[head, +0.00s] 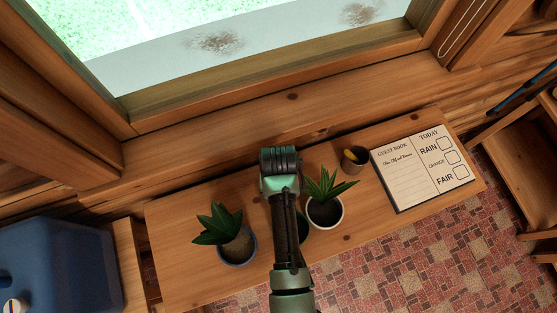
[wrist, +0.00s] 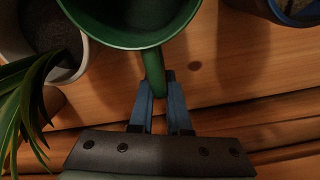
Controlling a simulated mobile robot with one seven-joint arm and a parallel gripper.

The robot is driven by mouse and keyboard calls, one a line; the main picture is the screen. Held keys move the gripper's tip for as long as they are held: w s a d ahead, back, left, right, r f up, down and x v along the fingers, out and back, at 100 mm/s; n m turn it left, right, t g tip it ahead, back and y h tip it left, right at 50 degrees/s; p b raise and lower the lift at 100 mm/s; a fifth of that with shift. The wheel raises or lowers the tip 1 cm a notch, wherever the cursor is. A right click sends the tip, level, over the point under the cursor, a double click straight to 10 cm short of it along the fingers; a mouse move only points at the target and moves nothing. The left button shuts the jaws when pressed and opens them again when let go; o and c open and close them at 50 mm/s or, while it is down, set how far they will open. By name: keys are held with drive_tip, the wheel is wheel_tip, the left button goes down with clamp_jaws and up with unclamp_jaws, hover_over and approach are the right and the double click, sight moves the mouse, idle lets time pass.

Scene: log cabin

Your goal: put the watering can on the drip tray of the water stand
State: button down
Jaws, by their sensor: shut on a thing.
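The green watering can (wrist: 125,35) fills the upper middle of the wrist view, seen from above with its round rim and open mouth. My gripper (wrist: 158,88) is shut on its handle, with one blue finger on each side. In the head view my arm hides the gripper and most of the can; a dark green part (head: 303,228) shows just right of the arm, over the wooden bench. A blue water container (head: 60,265) stands at the lower left of the head view. I cannot see a drip tray.
A plant in a blue pot (head: 237,248) stands left of my arm, and a plant in a white pot (head: 325,212) stands close on the right. A small brown pot (head: 354,158) and a guest-book board (head: 422,165) are farther right. A window sill (head: 270,115) runs behind.

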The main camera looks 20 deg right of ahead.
drive_tip(key=shift+f, duration=0.8)
drive_tip(key=shift+f, duration=0.15)
drive_tip(key=c, duration=0.9)
unclamp_jaws()
